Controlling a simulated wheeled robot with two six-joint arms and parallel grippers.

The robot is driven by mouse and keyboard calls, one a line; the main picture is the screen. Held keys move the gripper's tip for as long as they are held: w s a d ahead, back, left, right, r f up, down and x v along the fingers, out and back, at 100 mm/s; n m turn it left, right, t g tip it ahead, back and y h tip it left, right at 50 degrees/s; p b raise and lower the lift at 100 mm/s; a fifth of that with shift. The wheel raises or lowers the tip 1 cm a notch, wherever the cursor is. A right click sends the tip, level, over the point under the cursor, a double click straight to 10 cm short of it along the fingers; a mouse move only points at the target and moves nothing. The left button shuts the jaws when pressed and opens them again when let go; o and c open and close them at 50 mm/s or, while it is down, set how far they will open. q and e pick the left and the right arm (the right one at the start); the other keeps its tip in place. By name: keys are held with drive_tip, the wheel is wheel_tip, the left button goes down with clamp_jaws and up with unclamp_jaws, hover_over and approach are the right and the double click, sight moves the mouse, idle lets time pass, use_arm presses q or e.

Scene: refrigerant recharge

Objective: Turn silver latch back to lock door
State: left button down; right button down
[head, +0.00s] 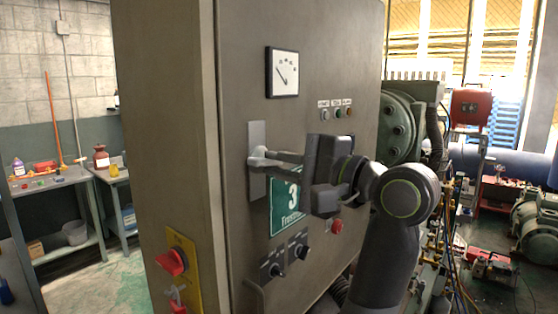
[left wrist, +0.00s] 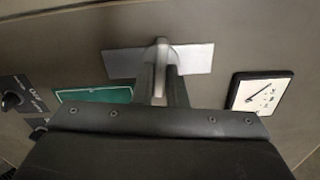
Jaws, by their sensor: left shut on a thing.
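The silver latch (head: 257,156) sits on a pale upright plate (head: 256,134) on the grey cabinet door (head: 240,60). The door looks shut against its frame. My left gripper (head: 276,160) reaches in from the right at the latch's height and is shut on the latch handle. In the left wrist view the latch (left wrist: 162,50) stands out from its plate (left wrist: 197,58) between my left fingers (left wrist: 162,88). The fingers hide part of the handle. My right gripper is in neither view.
A gauge (head: 283,73) and small buttons (head: 337,113) are on the door. A green sign (head: 285,215) is partly behind my gripper. Black knobs (head: 277,270) and a red button (head: 336,226) are lower. A red switch (head: 172,262) is on the cabinet's left side.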

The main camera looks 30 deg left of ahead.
use_arm(q)
drive_tip(key=shift+m+p, duration=0.3)
drive_tip(key=shift+m, duration=1)
drive_tip(key=shift+m+p, duration=0.65)
drive_tip(key=shift+m, duration=0.45)
drive_tip(key=shift+m+p, duration=0.4)
drive_tip(key=shift+m, duration=0.8)
drive_tip(key=shift+f, duration=0.1)
